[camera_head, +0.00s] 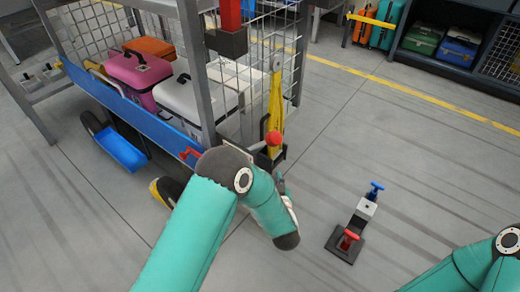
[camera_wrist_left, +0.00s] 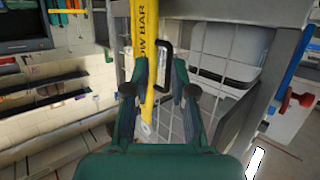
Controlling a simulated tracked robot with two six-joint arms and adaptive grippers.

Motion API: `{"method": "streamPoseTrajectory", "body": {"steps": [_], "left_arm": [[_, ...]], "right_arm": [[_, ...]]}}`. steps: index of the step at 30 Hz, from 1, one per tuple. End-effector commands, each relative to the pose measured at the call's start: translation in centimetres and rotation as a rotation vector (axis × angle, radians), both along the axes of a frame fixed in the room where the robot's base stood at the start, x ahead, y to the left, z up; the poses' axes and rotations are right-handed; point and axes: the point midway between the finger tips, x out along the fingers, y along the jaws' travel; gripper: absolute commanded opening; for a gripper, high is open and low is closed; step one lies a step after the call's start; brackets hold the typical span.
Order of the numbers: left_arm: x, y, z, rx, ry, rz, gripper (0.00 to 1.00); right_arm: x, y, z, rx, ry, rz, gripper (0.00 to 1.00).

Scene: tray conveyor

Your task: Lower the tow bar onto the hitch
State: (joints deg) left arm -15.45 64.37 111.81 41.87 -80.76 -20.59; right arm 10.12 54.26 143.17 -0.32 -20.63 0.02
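The yellow tow bar (camera_head: 275,105) stands upright against the mesh end of the cart. In the left wrist view the tow bar (camera_wrist_left: 145,28) carries black lettering ending in "OW BAR", with a black loop handle (camera_wrist_left: 168,48) on its side. My left gripper (camera_wrist_left: 160,75) is open, its fingers apart, with the bar and handle just beyond and between the tips. In the head view my own arm mostly hides this gripper. The hitch (camera_head: 365,208) is on the floor to the right, with a blue and a red handle. My right arm shows at lower right; its gripper is out of view.
The cart holds a pink case (camera_head: 137,78), a white case (camera_head: 188,97) and an orange case (camera_head: 153,47). A red-knobbed lever (camera_head: 273,138) is by the bar's foot. Shelving with cases (camera_head: 440,42) stands at the back right. Floor around the hitch is clear.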

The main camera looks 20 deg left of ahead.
Motion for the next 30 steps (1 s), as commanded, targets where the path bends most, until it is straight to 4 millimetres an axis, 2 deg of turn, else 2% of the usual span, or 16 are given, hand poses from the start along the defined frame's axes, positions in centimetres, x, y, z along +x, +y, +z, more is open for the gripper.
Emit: {"method": "streamPoseTrajectory", "body": {"steps": [1,4,8,11,17,30], "left_arm": [[0.5,-0.5,0.1,0.036,-0.064,0.034,0.25],[0.7,-0.7,3.4,0.101,-0.152,0.111,0.25],[0.6,-0.7,5.3,0.144,-0.205,0.165,0.25],[1.1,-0.4,5.5,0.151,-0.215,0.178,0.25],[3.4,1.3,5.4,0.149,-0.215,0.18,0.25],[11.3,6.4,5.2,0.149,-0.214,0.178,0.25]], "right_arm": [[0.0,0.0,-1.7,0.0,0.0,0.0,0.4],[0.0,0.0,-1.1,0.0,0.0,0.0,0.4],[0.0,0.0,-1.0,0.0,-0.001,0.001,0.4],[0.0,0.0,-1.3,0.0,-0.001,0.0,0.4],[0.0,0.0,-2.1,0.0,-0.001,0.0,0.4],[0.0,0.0,-4.7,0.0,0.0,0.0,0.4]]}}
